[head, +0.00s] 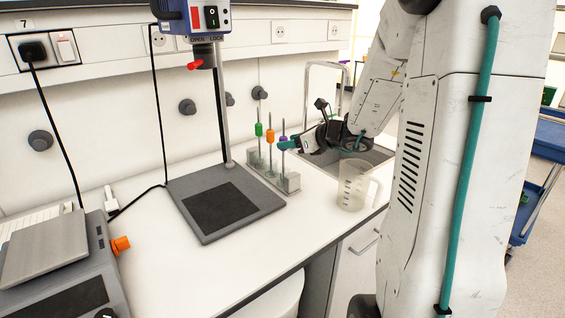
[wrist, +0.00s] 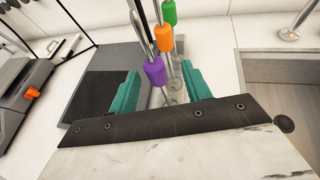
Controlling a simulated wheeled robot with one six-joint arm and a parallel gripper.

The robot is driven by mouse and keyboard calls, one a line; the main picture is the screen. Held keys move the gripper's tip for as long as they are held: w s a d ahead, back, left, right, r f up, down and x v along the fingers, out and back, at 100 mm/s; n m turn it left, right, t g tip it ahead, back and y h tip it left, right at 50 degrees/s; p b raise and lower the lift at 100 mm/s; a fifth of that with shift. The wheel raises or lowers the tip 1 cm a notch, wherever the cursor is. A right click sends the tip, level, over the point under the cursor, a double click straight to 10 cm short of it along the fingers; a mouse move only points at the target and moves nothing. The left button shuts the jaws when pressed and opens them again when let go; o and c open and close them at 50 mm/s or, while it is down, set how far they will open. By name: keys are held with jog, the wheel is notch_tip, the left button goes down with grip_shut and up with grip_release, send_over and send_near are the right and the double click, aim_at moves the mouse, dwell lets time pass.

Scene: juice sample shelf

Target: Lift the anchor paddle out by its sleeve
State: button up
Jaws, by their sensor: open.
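I cannot tell from the paddle ends which one is the anchor paddle. In the wrist view the purple sleeve (wrist: 154,70) is nearest, with the orange sleeve (wrist: 163,38) and green sleeve (wrist: 169,11) behind it. My gripper (wrist: 160,73) is open, its teal fingers on either side of the purple sleeve. It also shows at the purple sleeve in the head view (head: 284,144).
A stirrer stand with a grey base plate (head: 244,212) is left of the rack. A clear jug (head: 353,187) stands right of it, by the sink (head: 374,156). The front counter is clear.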

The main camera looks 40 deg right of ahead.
jog(key=x, duration=0.5)
jog(key=shift+s+a+f, duration=0.15)
jog(key=shift+s+a, duration=0.05)
grip_shut()
notch_tip(320, 180, up, 18)
dwell(0.5)
